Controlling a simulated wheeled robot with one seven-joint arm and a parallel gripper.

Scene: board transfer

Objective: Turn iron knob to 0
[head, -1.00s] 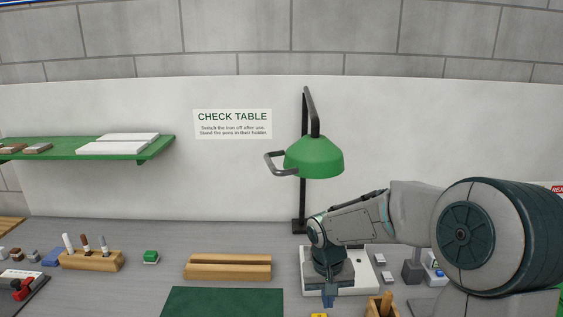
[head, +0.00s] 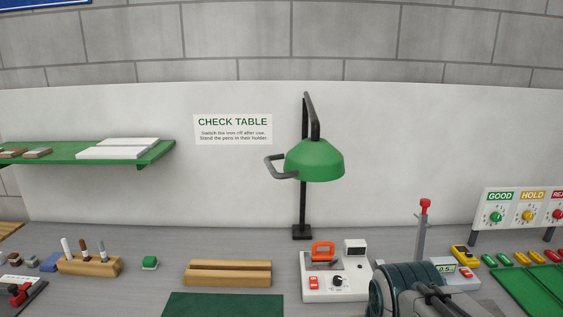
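A white box (head: 352,293) with a black knob (head: 338,283) stands on the table right of the middle. It also carries a red switch (head: 314,283), an orange handle (head: 322,250) and a small display (head: 355,247). The knob's pointer setting is too small to read, and I cannot tell whether this knob is the iron's. My gripper is out of view. Only dark links of my arm show at the bottom right, hiding part of the table there.
A black lamp post (head: 302,212) with a green shade (head: 314,160) stands behind the white box. A wooden block (head: 228,273) and a green mat (head: 224,305) lie to the left. A grey post with a red top (head: 424,208) and a GOOD/HOLD dial panel (head: 515,208) stand to the right.

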